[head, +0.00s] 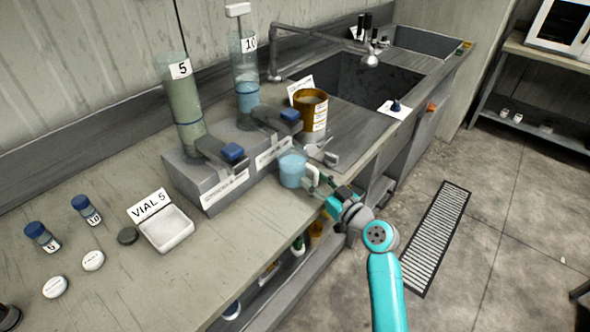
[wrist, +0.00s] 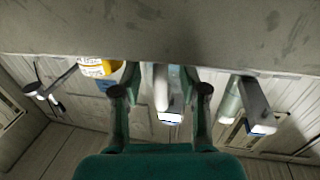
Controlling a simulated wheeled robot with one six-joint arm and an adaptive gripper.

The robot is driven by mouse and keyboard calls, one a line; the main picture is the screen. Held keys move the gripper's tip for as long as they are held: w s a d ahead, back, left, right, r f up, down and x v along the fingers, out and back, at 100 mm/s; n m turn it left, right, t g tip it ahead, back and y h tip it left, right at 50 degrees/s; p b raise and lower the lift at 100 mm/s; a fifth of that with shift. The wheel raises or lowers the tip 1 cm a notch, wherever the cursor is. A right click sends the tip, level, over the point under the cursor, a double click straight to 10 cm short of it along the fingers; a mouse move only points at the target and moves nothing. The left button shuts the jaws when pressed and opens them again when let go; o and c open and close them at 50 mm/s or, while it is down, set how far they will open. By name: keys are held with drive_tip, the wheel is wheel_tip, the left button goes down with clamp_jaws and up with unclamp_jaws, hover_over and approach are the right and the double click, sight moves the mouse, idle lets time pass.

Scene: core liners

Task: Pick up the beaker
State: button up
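The beaker (head: 292,170) is a small clear cup with light blue liquid and a pale handle on its right side. It stands upright on the counter in front of the dispenser stand. My gripper (head: 318,184) is just right of the beaker, close to its handle; I cannot tell whether they touch. In the wrist view, the fingers of my gripper (wrist: 161,90) are spread apart with a gap between them. A pale shape shows in that gap, but I cannot tell the beaker apart there.
The grey dispenser stand (head: 205,185) with two tall cylinders is behind the beaker. A brown jar (head: 311,112) stands near the sink (head: 365,80). A white tray (head: 166,229), a VIAL 5 card (head: 149,203) and blue-capped vials (head: 42,237) are at left. The counter front has bare room.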

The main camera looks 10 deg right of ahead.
clamp_jaws()
drive_tip(key=shift+r, duration=0.1)
